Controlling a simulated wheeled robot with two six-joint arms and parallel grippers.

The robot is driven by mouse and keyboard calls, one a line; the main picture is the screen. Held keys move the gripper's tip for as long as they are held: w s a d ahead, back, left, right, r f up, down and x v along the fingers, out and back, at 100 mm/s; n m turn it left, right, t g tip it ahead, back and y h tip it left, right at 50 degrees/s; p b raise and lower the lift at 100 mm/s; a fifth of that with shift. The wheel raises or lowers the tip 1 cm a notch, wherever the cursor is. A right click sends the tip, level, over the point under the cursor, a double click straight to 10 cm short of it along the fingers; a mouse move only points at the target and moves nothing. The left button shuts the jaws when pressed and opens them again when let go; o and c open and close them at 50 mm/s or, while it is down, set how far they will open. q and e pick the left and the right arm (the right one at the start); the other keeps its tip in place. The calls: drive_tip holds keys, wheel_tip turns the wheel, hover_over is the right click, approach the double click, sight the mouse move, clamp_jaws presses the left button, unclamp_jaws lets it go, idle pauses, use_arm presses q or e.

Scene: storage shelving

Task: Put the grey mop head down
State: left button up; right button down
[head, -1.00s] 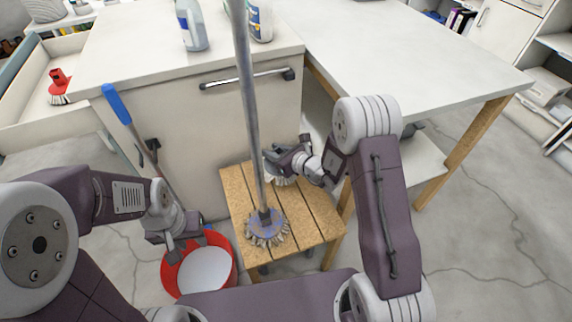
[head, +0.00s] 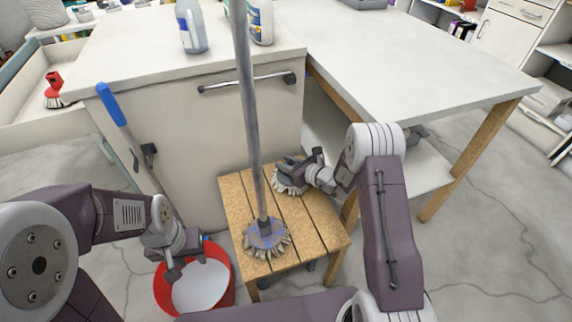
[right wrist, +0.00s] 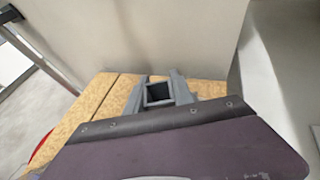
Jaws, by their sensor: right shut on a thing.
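The grey mop head (head: 291,187), with pale fringe, is at the back right of the slatted wooden stool (head: 297,228). My right gripper (head: 299,166) is shut on its upper part. In the right wrist view, a dark square socket (right wrist: 158,93) sits between my right fingers, over the stool's slats. I cannot tell whether the fringe touches the slats. A second mop head (head: 265,238), bluish-grey with fringe, is at the stool's front on a long grey pole (head: 248,110). My left gripper (head: 187,266) is open over the red bucket (head: 228,290).
A blue-handled tool (head: 111,104) leans by the white cabinet (head: 215,125), its lower end hidden by my left arm. Bottles (head: 191,27) stand on the cabinet top. A white table (head: 410,60) with wooden legs is at the right. The stool's middle right is clear.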

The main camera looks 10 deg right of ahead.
drive_tip(key=c, duration=1.1)
unclamp_jaws()
drive_tip(key=shift+f, duration=0.1)
